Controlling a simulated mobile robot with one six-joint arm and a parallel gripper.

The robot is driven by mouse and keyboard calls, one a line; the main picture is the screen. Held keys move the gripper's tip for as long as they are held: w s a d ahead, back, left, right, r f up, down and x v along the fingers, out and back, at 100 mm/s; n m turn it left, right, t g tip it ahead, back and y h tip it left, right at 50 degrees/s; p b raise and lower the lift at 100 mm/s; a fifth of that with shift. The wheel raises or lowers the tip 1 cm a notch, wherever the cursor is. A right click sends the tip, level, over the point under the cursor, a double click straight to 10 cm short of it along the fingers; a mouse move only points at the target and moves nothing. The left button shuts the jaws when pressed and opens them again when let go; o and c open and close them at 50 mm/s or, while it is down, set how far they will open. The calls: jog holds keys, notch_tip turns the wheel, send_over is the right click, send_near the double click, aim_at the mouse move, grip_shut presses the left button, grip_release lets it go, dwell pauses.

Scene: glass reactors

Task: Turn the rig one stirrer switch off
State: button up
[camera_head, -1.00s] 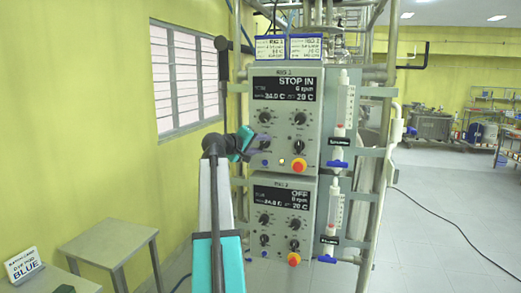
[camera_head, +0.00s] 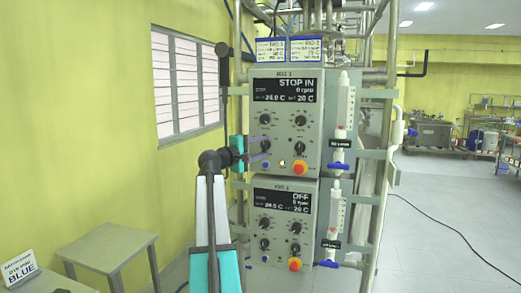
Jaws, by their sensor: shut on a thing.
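The rig 1 control box (camera_head: 282,128) is the upper grey box on the frame. Its black display (camera_head: 286,90) reads "STOP IN" with what looks like 0 rpm below. It carries several dark knobs, an orange-red button (camera_head: 299,167) and a small blue button (camera_head: 265,165). My gripper (camera_head: 260,148) reaches in from the left, in front of the lower left of this panel. Its fingertips are shut at the lower-left knob (camera_head: 265,143), which they partly hide. The knob's printed label and pointer are too small to read.
The rig 2 box (camera_head: 279,220) sits just below, its display reading "OFF". Valve tubes with blue handles (camera_head: 339,166) stand right of the boxes. Open floor lies to the right.

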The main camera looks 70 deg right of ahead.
jog(key=shift+r, duration=0.15)
jog(key=o, duration=1.1)
jog(key=shift+d, duration=0.1)
jog(key=shift+c, duration=0.2)
jog(key=shift+w+a+f, duration=0.15)
jog(key=shift+a+f, duration=0.05)
jog(key=shift+a, duration=0.25)
jog(key=b+v, duration=0.3)
jog(key=v, duration=1)
